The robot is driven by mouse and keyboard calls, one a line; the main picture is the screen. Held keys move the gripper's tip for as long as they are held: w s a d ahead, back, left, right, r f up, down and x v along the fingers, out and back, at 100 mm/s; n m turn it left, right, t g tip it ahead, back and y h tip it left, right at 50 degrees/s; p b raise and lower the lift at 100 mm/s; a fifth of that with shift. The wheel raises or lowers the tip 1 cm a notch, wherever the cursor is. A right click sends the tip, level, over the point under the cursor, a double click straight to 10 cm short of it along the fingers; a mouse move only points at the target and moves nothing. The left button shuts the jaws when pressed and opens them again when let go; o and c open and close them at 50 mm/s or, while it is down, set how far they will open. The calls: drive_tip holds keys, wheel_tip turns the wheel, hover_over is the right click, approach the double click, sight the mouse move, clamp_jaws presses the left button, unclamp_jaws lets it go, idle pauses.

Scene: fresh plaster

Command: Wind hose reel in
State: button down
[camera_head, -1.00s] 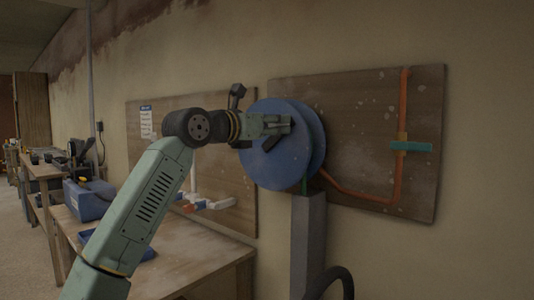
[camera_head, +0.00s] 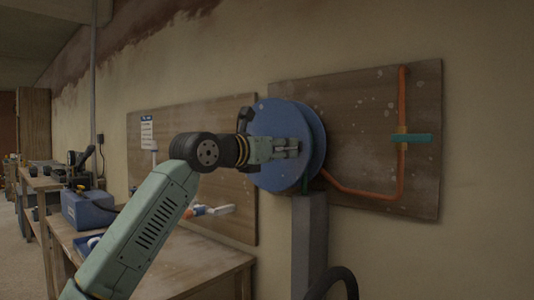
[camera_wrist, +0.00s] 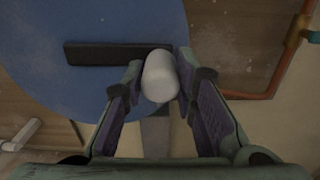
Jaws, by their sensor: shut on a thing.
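The blue hose reel (camera_head: 268,172) is mounted against a wooden board on the wall, above a grey post. In the wrist view its blue disc (camera_wrist: 60,80) fills the upper left, with a dark crank bar (camera_wrist: 105,53) lying across it. A pale rounded handle knob (camera_wrist: 159,76) stands at the bar's right end. My gripper (camera_wrist: 160,84) is shut on this knob, one finger on each side. In the head view my gripper (camera_head: 292,148) is in front of the reel's face and hides the knob and most of the crank.
An orange pipe (camera_head: 401,110) with a teal lever (camera_head: 411,138) runs on the right board (camera_head: 360,125). A grey post (camera_head: 309,240) stands below the reel. A workbench (camera_head: 190,268) with a blue toolbox (camera_head: 88,209) is at the left.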

drive_tip(key=shift+w+a+f, duration=0.1)
drive_tip(key=shift+w+a, duration=0.15)
drive_tip(key=shift+a, duration=0.1)
drive_tip(key=f, duration=0.1)
drive_tip(key=f+b, duration=0.1)
drive_tip(key=f, duration=0.1)
drive_tip(key=w+a+f+b, duration=0.1)
drive_tip(key=shift+a+f, duration=0.1)
drive_tip(key=shift+f, duration=0.1)
drive_tip(key=w+a+f, duration=0.2)
drive_tip(key=f, duration=0.1)
drive_tip(key=shift+w+a, duration=0.15)
drive_tip(key=shift+a, duration=0.15)
